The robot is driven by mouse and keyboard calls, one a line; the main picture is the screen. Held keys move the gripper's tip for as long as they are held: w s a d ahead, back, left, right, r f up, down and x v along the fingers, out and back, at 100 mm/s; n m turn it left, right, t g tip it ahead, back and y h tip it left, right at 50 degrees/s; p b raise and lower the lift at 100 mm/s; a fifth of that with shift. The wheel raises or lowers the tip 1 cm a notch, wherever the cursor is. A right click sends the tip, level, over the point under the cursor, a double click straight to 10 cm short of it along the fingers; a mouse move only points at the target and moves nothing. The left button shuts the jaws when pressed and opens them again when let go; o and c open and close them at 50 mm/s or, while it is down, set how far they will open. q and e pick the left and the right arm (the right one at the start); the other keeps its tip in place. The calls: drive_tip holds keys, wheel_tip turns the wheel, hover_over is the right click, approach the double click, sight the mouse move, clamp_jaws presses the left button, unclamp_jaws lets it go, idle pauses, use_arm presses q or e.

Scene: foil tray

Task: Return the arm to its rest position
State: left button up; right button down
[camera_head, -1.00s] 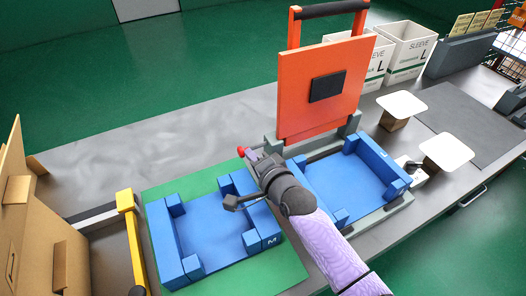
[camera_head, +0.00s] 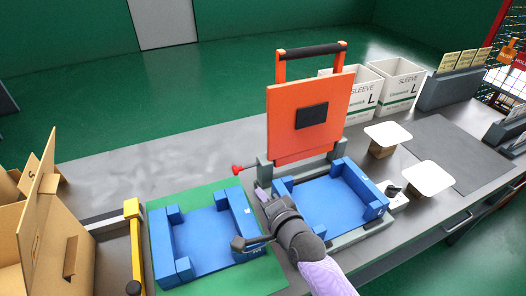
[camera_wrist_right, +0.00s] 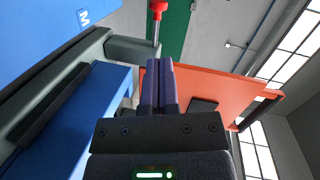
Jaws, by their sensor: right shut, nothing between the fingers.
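My right arm comes in from the bottom of the head view. Its gripper (camera_head: 262,194) is over the gap between the two blue trays, close to the base of the orange press. In the right wrist view the two dark fingers (camera_wrist_right: 159,88) are together with nothing between them. The left blue tray (camera_head: 204,243) lies on a green mat (camera_head: 268,278). The right blue tray (camera_head: 335,205) sits in the grey frame of the press. The orange plate (camera_head: 285,130) stands raised with a black handle bar on top. My left gripper is not in view.
A red knob (camera_head: 237,170) sticks out left of the press base. Cardboard boxes (camera_head: 50,245) and a yellow post (camera_head: 134,235) stand at left. White sleeve boxes (camera_head: 398,90) stand behind right. Two white pads (camera_head: 388,134) are at right. The grey table behind the left tray is clear.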

drive_tip(key=s+d+f+n+g+h, duration=0.15)
drive_tip(key=s+d+n+g, duration=0.3)
drive_tip(key=s, duration=0.45)
drive_tip(key=s+d+f+n+g+h, duration=0.1)
drive_tip(key=s+d+n+g+h, duration=0.3)
drive_tip(key=s, duration=0.5)
drive_tip(key=s+d+f+n+g+h, duration=0.25)
drive_tip(key=s+d, duration=0.35)
drive_tip(key=s, duration=0.3)
wheel_tip(320, 180, down, 19)
drive_tip(key=s+n+b, duration=0.1)
drive_tip(key=s+b, duration=0.1)
drive_tip(key=b, duration=0.1)
drive_tip(key=s+d+f+g+b, duration=0.2)
drive_tip(key=s+d+f, duration=0.1)
drive_tip(key=s+f, duration=1)
drive_tip(key=shift+s+d, duration=0.15)
drive_tip(key=shift+s, duration=0.3)
drive_tip(key=shift+f, duration=0.1)
